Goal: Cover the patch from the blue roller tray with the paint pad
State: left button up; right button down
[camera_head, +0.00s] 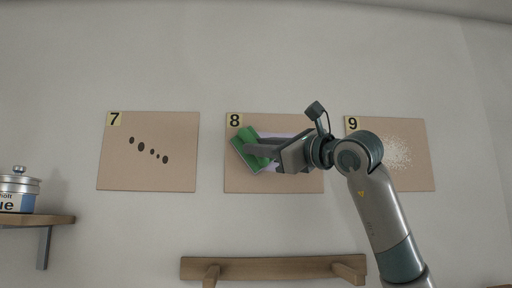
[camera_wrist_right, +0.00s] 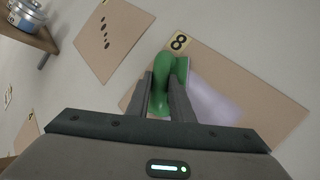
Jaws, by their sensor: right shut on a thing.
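The green paint pad (camera_head: 246,150) is gripped by my right gripper (camera_head: 262,150) at panel 8 (camera_head: 236,186) on the wall. The pad is tilted and lies over the panel's left part; I cannot tell if it touches. In the right wrist view the green pad (camera_wrist_right: 163,66) stands between the two fingers. A pale lavender patch (camera_wrist_right: 215,100) shows on the panel to the right of the pad; my gripper hides part of it in the head view. No blue roller tray is recognisable. My left gripper is out of view.
Panel 7 (camera_head: 120,178), with several dark spots, hangs to the left. Panel 9 (camera_head: 420,180), with white speckles, hangs to the right, partly behind my arm. A wooden shelf (camera_head: 55,219) at the left holds a can (camera_head: 18,187). An empty wooden shelf (camera_head: 275,267) is below.

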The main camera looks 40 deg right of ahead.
jog(key=shift+s+d, duration=0.3)
jog(key=shift+d, duration=0.2)
jog(key=shift+s+d, duration=0.3)
jog(key=shift+d, duration=0.2)
jog(key=shift+s+d, duration=0.1)
jog(key=shift+d, duration=0.1)
jog(key=shift+s+d, duration=0.4)
jog(key=shift+d, duration=0.2)
jog(key=shift+s+d, duration=0.4)
jog(key=shift+d, duration=0.2)
jog(key=shift+d, duration=0.1)
jog(key=shift+s+d, duration=0.4)
jog(key=shift+d, duration=0.2)
jog(key=shift+s+d, duration=0.4)
jog(key=shift+d, duration=0.2)
jog(key=shift+d, duration=0.1)
jog(key=shift+s+d+p, duration=0.15)
jog(key=shift+s+d, duration=0.25)
jog(key=shift+d, duration=0.25)
jog(key=shift+s+d+p, duration=0.15)
jog(key=shift+s+d, duration=0.25)
jog(key=shift+d, duration=0.2)
